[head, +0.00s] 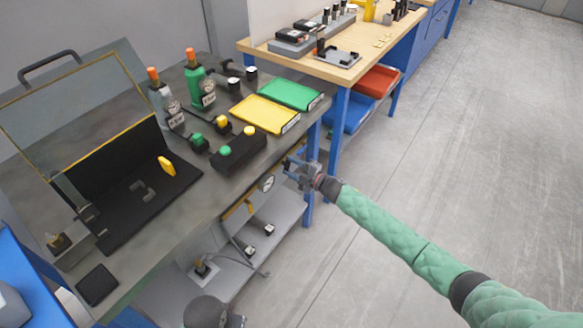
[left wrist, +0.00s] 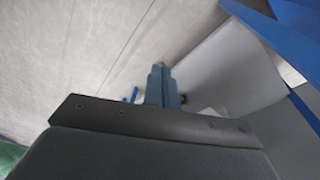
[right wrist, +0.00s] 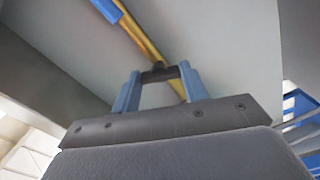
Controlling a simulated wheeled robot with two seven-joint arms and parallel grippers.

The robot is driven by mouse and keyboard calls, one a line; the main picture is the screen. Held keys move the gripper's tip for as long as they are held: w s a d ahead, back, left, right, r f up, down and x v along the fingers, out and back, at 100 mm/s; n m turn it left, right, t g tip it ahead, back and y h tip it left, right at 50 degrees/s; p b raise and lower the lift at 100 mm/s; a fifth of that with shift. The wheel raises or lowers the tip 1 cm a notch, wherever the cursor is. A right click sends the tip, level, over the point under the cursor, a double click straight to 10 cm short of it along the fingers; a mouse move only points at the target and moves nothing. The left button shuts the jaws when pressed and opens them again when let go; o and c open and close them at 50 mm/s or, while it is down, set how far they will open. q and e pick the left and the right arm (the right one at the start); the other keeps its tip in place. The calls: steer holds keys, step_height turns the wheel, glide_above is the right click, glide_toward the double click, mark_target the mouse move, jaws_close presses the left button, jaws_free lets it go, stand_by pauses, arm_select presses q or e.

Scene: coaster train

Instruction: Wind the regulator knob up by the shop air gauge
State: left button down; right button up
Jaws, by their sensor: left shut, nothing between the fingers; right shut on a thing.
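The shop air gauge (head: 267,184), a small white round dial, sits under the front edge of the grey bench. My right gripper (head: 290,166) is just right of it at the bench edge. In the right wrist view my right gripper (right wrist: 158,78) has its blue fingers on either side of a small dark knob (right wrist: 158,70), shut on it. The knob is hidden by the gripper in the head view. In the left wrist view my left gripper (left wrist: 161,72) is shut and empty, its fingers together, over the floor beside a grey panel.
A yellow pipe (right wrist: 145,42) runs behind the knob. On the bench are a yellow tray (head: 264,113), a green tray (head: 291,94), a black button box (head: 239,151) and an open black case (head: 120,190). A lower shelf (head: 285,222) lies below. Floor at right is clear.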

steer(key=o, duration=1)
arm_select(q)
steer(key=shift+s+d+r+b, duration=0.1)
steer(key=shift+s+r+b, duration=0.15)
steer(key=shift+r, duration=0.45)
steer(key=shift+s+r+b, duration=0.2)
steer(key=shift+r+b, duration=0.2)
steer(key=shift+r, duration=0.35)
steer(key=shift+s+d+r+b, duration=0.1)
steer(key=shift+s+r+b, duration=0.15)
steer(key=shift+r, duration=0.45)
arm_select(e)
steer(key=shift+v, duration=3.9)
steer(key=shift+w+d, duration=0.1)
